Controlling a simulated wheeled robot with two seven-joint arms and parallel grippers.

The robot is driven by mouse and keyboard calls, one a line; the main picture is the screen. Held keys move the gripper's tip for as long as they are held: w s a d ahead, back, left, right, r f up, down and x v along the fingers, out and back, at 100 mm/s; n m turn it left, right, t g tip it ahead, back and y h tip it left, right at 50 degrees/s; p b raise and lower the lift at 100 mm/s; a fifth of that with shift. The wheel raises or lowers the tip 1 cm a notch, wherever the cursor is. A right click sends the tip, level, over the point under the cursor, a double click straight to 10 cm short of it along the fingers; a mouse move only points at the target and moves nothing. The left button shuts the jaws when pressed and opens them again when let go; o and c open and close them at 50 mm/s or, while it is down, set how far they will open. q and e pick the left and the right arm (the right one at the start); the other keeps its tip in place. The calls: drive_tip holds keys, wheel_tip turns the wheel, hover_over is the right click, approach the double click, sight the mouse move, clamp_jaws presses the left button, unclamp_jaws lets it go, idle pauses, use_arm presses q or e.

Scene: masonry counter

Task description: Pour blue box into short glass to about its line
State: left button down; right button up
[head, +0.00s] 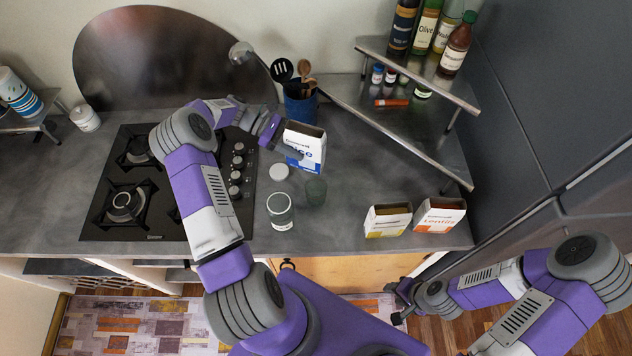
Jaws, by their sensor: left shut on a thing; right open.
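The blue box (308,147), white with blue lettering, is in my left gripper (280,145), which is shut on it above the counter. The box looks roughly upright, its top toward the camera. My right gripper (401,302) is open and empty, low in front of the counter's front edge.
A glass jar (281,212) and a round white lid (279,172) stand left of the short glass. Two more boxes, yellow (387,221) and orange (439,216), stand at the right front. A hob (150,200), a blue utensil holder (300,108) and a metal shelf (420,75) surround the space.

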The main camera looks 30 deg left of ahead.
use_arm(q)
drive_tip(key=shift+s+a+r+m+g, duration=0.3)
drive_tip(key=shift+s+a+r+g, duration=0.1)
drive_tip(key=shift+s+a+r, duration=0.15)
drive_tip(key=shift+s+a, duration=0.1)
drive_tip(key=shift+s, duration=0.05)
drive_tip(key=shift+s+a+f, duration=0.1)
drive_tip(key=shift+a+f, duration=0.05)
drive_tip(key=shift+f, duration=0.5)
